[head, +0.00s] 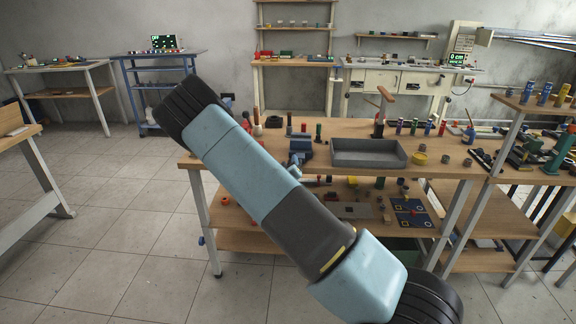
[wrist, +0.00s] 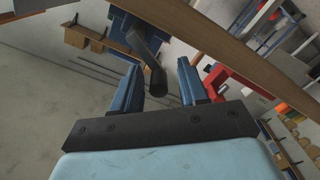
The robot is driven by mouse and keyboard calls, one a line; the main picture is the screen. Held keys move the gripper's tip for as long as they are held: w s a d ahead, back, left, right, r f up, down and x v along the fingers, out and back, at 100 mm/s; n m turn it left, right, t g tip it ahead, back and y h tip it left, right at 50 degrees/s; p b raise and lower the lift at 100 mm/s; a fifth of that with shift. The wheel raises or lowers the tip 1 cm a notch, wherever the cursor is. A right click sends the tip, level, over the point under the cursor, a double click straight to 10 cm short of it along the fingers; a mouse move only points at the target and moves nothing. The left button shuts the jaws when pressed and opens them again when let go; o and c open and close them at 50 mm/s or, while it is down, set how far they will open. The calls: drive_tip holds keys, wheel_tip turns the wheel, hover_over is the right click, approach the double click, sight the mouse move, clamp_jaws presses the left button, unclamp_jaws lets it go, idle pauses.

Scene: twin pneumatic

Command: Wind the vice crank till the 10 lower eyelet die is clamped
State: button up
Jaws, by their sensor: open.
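The blue vice (head: 301,146) sits at the front left of the workbench in the head view. What appears to be its blue body (wrist: 125,28) shows at the top of the wrist view. A dark crank handle (wrist: 152,72) slants down from there, its rounded end toward me. My gripper (wrist: 158,66) is open, its two blue fingers on either side of the handle, with gaps visible on both sides. I cannot pick out the 10 lower eyelet die.
A grey tray (head: 368,154) lies on the workbench (head: 440,172), right of the vice, with several small parts around it. A wooden edge (wrist: 215,45) crosses the wrist view near my right finger. Open tiled floor (head: 120,215) lies to the left.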

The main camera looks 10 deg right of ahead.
drive_tip(key=shift+c, duration=0.4)
clamp_jaws()
drive_tip(key=shift+s+f, duration=0.1)
idle(1.1)
drive_tip(key=shift+c, duration=0.8)
unclamp_jaws()
drive_tip(key=shift+o, duration=1.2)
drive_tip(key=v, duration=1.3)
drive_tip(key=shift+s, duration=0.3)
drive_tip(key=shift+a, duration=0.15)
